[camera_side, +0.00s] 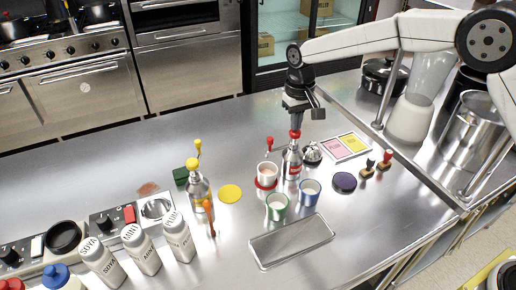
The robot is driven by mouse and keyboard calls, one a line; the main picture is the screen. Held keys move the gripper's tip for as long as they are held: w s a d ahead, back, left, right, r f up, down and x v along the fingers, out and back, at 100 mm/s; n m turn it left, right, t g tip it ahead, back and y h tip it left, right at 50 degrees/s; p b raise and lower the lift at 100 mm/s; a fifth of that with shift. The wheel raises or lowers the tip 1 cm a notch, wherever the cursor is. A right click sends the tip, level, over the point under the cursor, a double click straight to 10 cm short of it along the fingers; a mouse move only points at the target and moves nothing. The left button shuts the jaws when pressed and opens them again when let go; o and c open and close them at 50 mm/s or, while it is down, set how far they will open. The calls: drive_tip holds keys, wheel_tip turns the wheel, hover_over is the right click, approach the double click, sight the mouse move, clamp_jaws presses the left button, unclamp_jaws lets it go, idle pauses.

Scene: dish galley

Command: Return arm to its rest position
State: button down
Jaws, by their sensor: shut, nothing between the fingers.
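My gripper (297,120) points down over the steel counter (350,235), at the centre right. It is shut and empty. Its tip is at the red top of a steel pump bottle (291,164) in this view; I cannot tell whether they touch. My white arm reaches in from the upper right.
Near the bottle are a cup on a red base (267,175), a green cup (276,207), a blue cup (309,192) and a steel tray (291,242). A yellow-topped bottle (198,185) stands left. A blender (412,115) and pots stand right.

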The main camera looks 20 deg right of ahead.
drive_tip(key=shift+r, duration=0.75)
drive_tip(key=shift+f, duration=1.85)
idle(0.3)
drive_tip(key=shift+r, duration=1.85)
drive_tip(key=shift+f, duration=1.7)
drive_tip(key=shift+r, duration=1.7)
